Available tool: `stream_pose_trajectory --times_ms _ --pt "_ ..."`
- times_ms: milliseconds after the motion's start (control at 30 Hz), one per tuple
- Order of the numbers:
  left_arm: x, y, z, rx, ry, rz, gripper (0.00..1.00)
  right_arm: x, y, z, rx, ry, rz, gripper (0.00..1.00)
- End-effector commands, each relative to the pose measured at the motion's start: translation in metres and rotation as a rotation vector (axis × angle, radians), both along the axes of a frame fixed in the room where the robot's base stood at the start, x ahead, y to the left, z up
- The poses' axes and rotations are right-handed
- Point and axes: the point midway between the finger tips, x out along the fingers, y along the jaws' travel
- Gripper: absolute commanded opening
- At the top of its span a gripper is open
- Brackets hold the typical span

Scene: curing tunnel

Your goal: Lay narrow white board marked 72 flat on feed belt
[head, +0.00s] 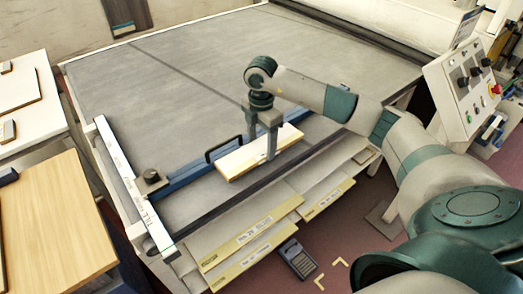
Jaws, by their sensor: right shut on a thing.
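The narrow board (238,163), pale on top with a wood-coloured edge, is over the front part of the grey feed belt (180,80). My right gripper (262,148) points down and is shut on the board, one finger on its far side and one on its near side. The board looks about level and lies along the blue bar. I cannot tell whether its underside touches the belt. No number can be read on it. My left gripper is not in view.
A blue bar (190,178) with a black handle crosses the belt beside the board. A white ruled rail (130,185) edges the belt at left. A control panel (465,85) stands at right. Labelled yellow-edged boards (245,243) sit below the front edge. The belt behind is clear.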

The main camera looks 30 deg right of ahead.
Motion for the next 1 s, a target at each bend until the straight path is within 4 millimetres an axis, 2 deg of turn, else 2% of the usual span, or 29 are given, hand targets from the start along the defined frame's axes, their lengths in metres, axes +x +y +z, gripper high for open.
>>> stream_pose_trajectory --times_ms 300,733,767,800,1000 --pt "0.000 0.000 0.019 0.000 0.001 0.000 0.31 -0.001 0.000 -0.032 -0.001 0.002 0.000 0.36" --pt "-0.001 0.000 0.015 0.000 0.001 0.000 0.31 0.000 0.000 -0.040 0.000 0.001 0.000 0.36" --pt "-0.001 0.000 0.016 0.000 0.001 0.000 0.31 0.000 0.000 -0.040 -0.001 0.001 0.000 0.65" --pt "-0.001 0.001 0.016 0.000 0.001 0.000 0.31 0.000 0.000 -0.039 -0.001 0.001 0.000 0.70" --pt "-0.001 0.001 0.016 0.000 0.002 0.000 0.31 0.000 0.000 -0.039 -0.001 0.001 0.000 0.70"
